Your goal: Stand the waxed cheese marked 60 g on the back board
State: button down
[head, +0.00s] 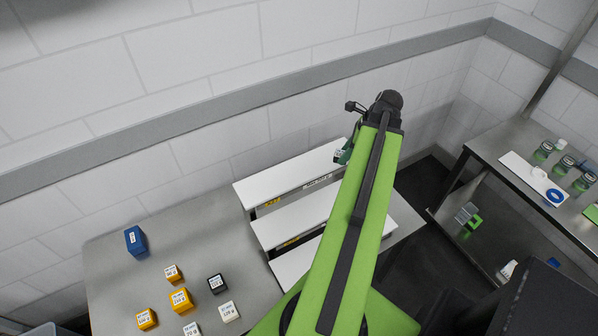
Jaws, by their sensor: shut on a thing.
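My gripper (350,142) is at the far end of my green arm, over the right end of the back board, and mostly hidden by the arm. It is shut on a dark green block with a white label (343,153), seemingly a waxed cheese. Its marking is too small to read. The back board (270,186) is the highest and rearmost of three white stepped boards. I cannot tell whether the block touches it.
On the steel table (112,268) left of the boards stand a blue block (135,242), a black block (217,284), several orange blocks (181,299) and white blocks (229,312). The wall (200,155) rises close behind. A shelf with jars (543,150) stands at right.

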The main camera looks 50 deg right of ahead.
jog(key=w+a, duration=0.3)
jog(key=a, duration=0.1)
jog(key=b, duration=0.7)
send_near(299, 169)
jog(key=shift+w+a+f, duration=0.25)
jog(key=shift+w+f, duration=0.35)
jog(key=shift+w, duration=0.4)
notch_tip(299, 169, down, 4)
jog(key=b, duration=0.4)
jog(key=shift+f+b, duration=0.2)
jog(key=shift+b, duration=0.15)
jog(key=shift+r, duration=0.25)
jog(key=shift+f, duration=0.15)
jog(key=c, duration=0.9)
grip_release()
jog(key=shift+o, duration=0.2)
